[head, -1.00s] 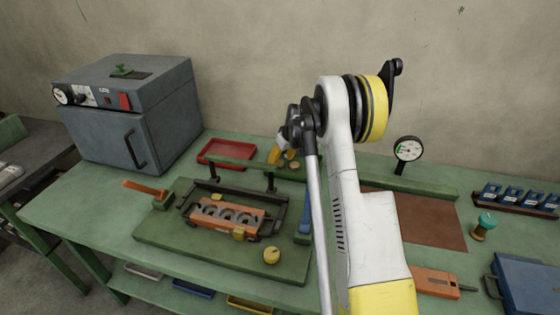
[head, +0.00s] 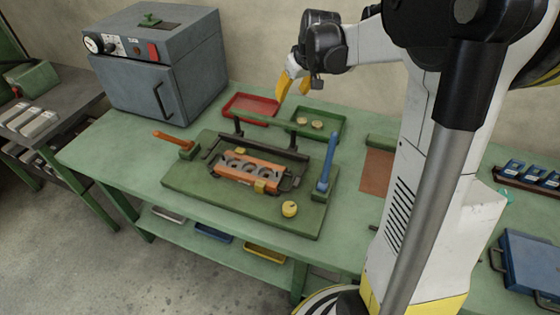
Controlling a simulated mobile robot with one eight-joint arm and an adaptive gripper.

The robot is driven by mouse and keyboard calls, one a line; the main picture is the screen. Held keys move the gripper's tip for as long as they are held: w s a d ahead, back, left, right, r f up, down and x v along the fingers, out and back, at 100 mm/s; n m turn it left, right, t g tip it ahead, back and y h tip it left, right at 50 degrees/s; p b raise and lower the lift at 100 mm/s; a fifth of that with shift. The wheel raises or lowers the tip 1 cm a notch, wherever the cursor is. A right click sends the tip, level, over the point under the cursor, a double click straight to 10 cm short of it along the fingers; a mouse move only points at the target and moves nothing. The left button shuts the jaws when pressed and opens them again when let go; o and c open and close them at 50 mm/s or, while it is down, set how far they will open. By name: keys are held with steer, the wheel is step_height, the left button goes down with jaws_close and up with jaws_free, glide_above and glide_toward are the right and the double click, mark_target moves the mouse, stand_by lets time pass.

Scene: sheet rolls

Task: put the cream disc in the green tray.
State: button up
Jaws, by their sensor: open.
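The green tray (head: 336,124) lies at the back of the bench, right of the red tray. Two small cream-tan discs lie flat in it, a left disc (head: 302,120) and a right disc (head: 318,124). They are too small to tell which one is the task's cream disc. My gripper (head: 291,96), with yellow fingers, is open and appears empty. It hangs above the back of the bench, in the picture left of the discs and near the red tray's right end, apart from the discs.
The red tray (head: 232,113) looks empty. A grey oven (head: 130,90) stands at the left. My arm hides much of the right side.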

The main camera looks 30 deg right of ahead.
steer(key=s+a+r+t, duration=0.1)
steer(key=s+a, duration=0.8)
steer(key=s, duration=0.4)
steer(key=s+a+r+t, duration=0.1)
steer(key=s+a, duration=0.8)
steer(key=s, duration=0.4)
steer(key=shift+r, duration=0.15)
